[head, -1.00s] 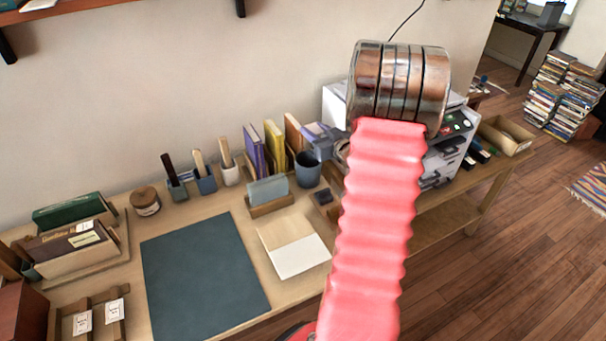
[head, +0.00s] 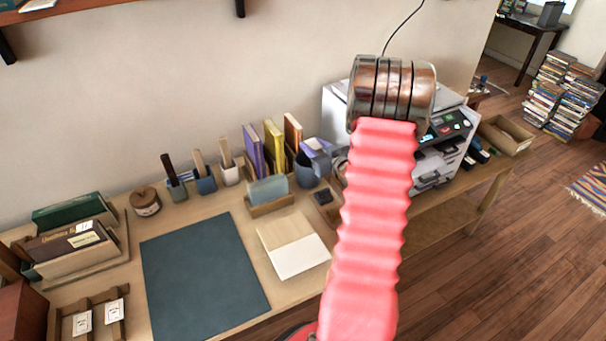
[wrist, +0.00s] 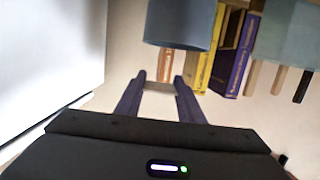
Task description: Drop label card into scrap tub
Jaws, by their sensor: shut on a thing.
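The scrap tub (head: 305,174) is a blue-grey round tub on the desk, just left of the printer. My gripper (head: 311,151) shows as a small purple-grey shape by the tub's rim, overlapping its top, with my arm to its right. In the wrist view the scene hangs upside down. I cannot see the card clearly in the head view.
Upright books (head: 274,147) stand behind and left of the tub, and a card holder (head: 269,192) stands in front left. The white printer (head: 440,140) is close on the right. A dark desk mat (head: 202,273) lies clear at the front.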

